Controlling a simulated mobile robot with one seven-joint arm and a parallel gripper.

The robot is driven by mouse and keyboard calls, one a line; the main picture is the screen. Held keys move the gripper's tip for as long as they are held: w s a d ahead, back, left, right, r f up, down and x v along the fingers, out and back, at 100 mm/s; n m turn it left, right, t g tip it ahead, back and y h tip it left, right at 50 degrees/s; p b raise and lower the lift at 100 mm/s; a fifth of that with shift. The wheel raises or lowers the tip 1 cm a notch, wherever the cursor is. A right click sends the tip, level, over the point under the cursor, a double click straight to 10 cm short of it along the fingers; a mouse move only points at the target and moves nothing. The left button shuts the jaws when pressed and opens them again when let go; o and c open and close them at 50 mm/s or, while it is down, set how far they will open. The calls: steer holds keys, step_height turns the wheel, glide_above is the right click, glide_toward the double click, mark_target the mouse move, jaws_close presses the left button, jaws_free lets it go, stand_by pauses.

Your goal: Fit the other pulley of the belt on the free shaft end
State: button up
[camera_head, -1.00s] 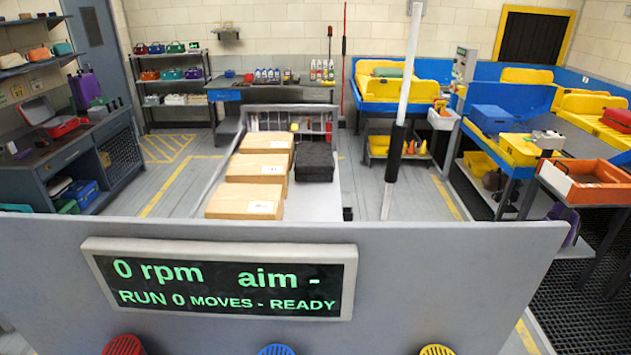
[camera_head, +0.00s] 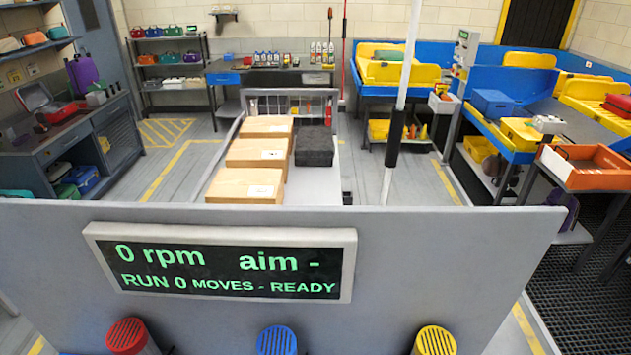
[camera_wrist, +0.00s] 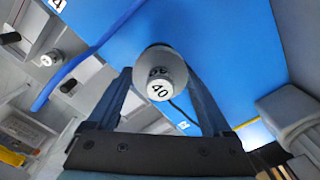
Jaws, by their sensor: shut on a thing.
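In the wrist view, my gripper (camera_wrist: 160,98) is shut on a round grey pulley (camera_wrist: 160,62) whose white end face reads 40. The pulley sits between the two dark fingers, in front of a broad blue surface. A long blue band (camera_wrist: 72,66) runs slantwise at the left; I cannot tell whether it is the belt. Left of it, a grey round part (camera_wrist: 46,60) has a white numbered face, and short stubs with black ends (camera_wrist: 68,86) stick out from grey blocks. I cannot tell which is the free shaft end. My gripper does not show in the head view.
In the head view, a grey panel with a display (camera_head: 222,262) stands in front, reading 0 rpm and READY. Red (camera_head: 128,334), blue (camera_head: 277,340) and yellow (camera_head: 436,339) round caps stand below it. Beyond are cartons (camera_head: 256,153) on a cart and, at right, an orange tray (camera_head: 588,167).

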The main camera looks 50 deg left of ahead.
steer(key=shift+f+b, duration=1.75)
steer(key=shift+f, duration=0.55)
steer(key=o, duration=1.3)
steer(key=shift+r, duration=0.15)
step_height(320, 180, up, 13)
steer(key=shift+f+b, duration=0.1)
steer(key=shift+b, duration=0.7)
